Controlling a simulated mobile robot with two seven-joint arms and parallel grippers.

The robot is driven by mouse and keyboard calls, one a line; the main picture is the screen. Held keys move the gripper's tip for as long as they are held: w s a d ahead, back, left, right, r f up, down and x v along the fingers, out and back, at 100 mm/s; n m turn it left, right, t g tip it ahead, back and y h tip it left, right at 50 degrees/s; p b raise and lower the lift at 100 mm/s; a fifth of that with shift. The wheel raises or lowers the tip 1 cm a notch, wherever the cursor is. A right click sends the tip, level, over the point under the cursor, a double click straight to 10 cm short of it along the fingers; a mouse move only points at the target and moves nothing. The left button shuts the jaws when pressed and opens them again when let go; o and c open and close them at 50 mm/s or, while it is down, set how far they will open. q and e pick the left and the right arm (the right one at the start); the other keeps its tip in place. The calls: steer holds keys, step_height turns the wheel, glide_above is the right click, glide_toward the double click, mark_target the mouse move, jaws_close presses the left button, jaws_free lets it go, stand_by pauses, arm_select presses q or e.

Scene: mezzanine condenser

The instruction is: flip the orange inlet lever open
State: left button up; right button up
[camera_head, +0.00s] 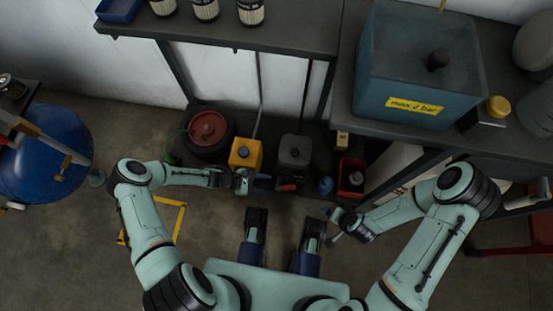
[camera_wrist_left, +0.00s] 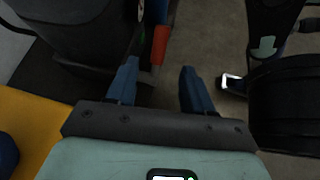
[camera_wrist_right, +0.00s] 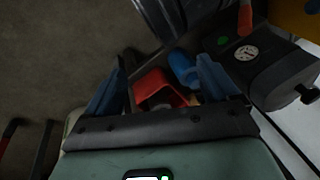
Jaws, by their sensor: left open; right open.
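A small orange-red lever (camera_head: 287,187) shows low at the front of a dark grey unit (camera_head: 295,153) on the floor under the bench. In the left wrist view an orange-red bar (camera_wrist_left: 160,45), likely the same lever, lies just beyond my left fingertips. In the right wrist view an orange-red handle (camera_wrist_right: 245,20) stands beside a white gauge (camera_wrist_right: 246,52). My left gripper (camera_head: 250,182) is open and empty, left of the lever and apart from it. My right gripper (camera_head: 336,226) is open and empty, lower right of the lever.
A yellow container (camera_head: 245,153) stands left of the grey unit. A red bin (camera_head: 351,178) and a blue object (camera_head: 325,185) are to its right. A blue tank (camera_head: 45,155) stands far left. The bench (camera_head: 290,38) overhangs the back.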

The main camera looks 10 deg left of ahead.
arm_select(q)
steer(key=shift+v, duration=1.65)
arm_select(e)
steer(key=shift+s+a+r, duration=0.25)
steer(key=shift+s, duration=0.15)
